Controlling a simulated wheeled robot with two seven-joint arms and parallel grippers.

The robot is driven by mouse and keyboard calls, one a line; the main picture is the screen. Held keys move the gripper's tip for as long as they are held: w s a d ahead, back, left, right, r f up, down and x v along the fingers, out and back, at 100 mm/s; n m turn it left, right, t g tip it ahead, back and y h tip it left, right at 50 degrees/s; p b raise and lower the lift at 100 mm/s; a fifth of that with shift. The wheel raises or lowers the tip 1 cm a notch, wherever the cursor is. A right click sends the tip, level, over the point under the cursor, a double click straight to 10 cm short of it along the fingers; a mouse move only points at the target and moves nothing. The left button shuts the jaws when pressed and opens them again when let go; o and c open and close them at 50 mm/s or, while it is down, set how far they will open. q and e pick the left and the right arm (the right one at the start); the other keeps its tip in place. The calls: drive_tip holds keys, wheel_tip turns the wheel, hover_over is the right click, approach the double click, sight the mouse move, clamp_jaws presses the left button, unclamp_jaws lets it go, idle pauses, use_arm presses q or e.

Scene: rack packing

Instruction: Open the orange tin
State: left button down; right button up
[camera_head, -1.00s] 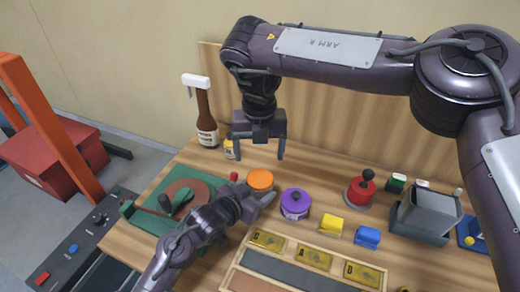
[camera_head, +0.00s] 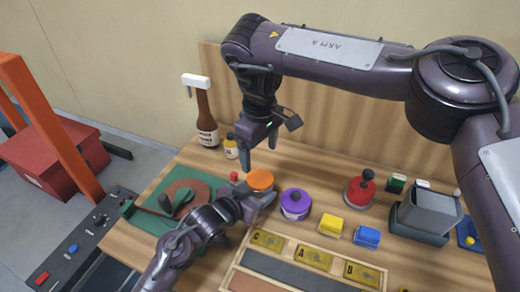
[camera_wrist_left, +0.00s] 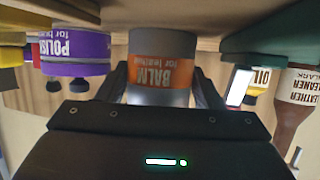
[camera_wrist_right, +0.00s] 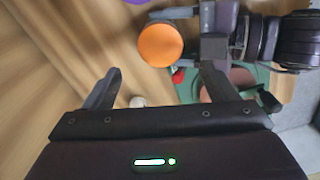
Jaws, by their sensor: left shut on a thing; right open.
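The orange tin (camera_head: 260,180) stands on the table, its orange lid on top. In the left wrist view its body reads "BALM" (camera_wrist_left: 161,70). My left gripper (camera_head: 262,198) is shut on the tin's body from the front, with a finger on each side. My right gripper (camera_head: 262,154) is open and empty, pointing down above and slightly behind the tin. In the right wrist view the orange lid (camera_wrist_right: 160,45) lies beyond and between the open fingers (camera_wrist_right: 158,85).
A purple polish tin (camera_head: 295,204) stands close right of the orange tin. A brown bottle (camera_head: 206,120) and a small yellow-labelled bottle (camera_head: 231,146) stand behind left. A green mat (camera_head: 150,213) lies left. A labelled wooden rack (camera_head: 300,262) is in front.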

sight(260, 178)
drive_tip(key=m, duration=0.4)
drive_tip(key=shift+m, duration=0.3)
drive_tip(key=shift+f+m, duration=0.15)
drive_tip(key=shift+m, duration=0.35)
drive_tip(key=shift+f, duration=3.85)
